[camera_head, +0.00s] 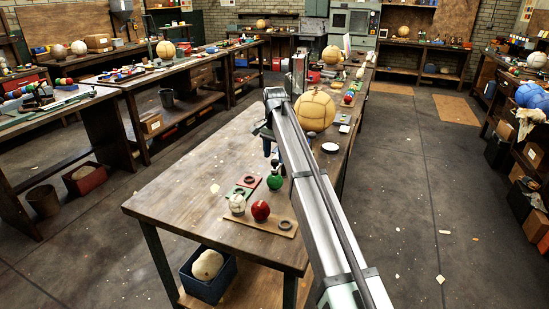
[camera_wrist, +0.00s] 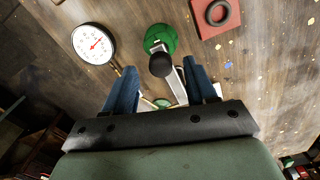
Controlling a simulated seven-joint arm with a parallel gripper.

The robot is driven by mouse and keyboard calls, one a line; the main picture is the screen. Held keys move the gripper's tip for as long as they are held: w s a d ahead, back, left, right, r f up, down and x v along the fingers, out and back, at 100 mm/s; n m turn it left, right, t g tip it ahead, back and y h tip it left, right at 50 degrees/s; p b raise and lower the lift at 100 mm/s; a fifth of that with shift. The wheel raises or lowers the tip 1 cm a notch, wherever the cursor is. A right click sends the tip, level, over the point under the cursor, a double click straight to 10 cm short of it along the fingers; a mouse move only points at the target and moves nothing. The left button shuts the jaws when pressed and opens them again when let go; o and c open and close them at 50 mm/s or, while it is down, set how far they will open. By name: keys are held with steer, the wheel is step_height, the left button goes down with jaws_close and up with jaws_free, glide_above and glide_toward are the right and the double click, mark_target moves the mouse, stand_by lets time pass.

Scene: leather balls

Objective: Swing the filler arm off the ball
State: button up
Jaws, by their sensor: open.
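My gripper (camera_head: 267,145) is above the workbench, its blue fingers apart in the wrist view (camera_wrist: 160,66). Between the fingertips shows a dark round knob (camera_wrist: 161,64) in front of a pale metal bar (camera_wrist: 174,84), which may be the filler arm. Whether the fingers touch either cannot be told. Just beyond the knob is a green round piece (camera_wrist: 159,33), partly covered. A white dial gauge (camera_wrist: 93,43) with a red needle stands to the left on a brass stem. In the head view a green ball-like thing (camera_head: 275,182) lies below my gripper.
On the workbench (camera_head: 180,195) are a red ball (camera_head: 261,211), a white ball (camera_head: 237,204) and a red mat with a dark ring (camera_wrist: 216,14). A large tan ball (camera_head: 314,110) stands behind my arm. The bench's left part is bare.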

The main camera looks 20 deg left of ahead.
steer(key=shift+f, duration=0.85)
steer(key=shift+c, duration=0.3)
jaws_close()
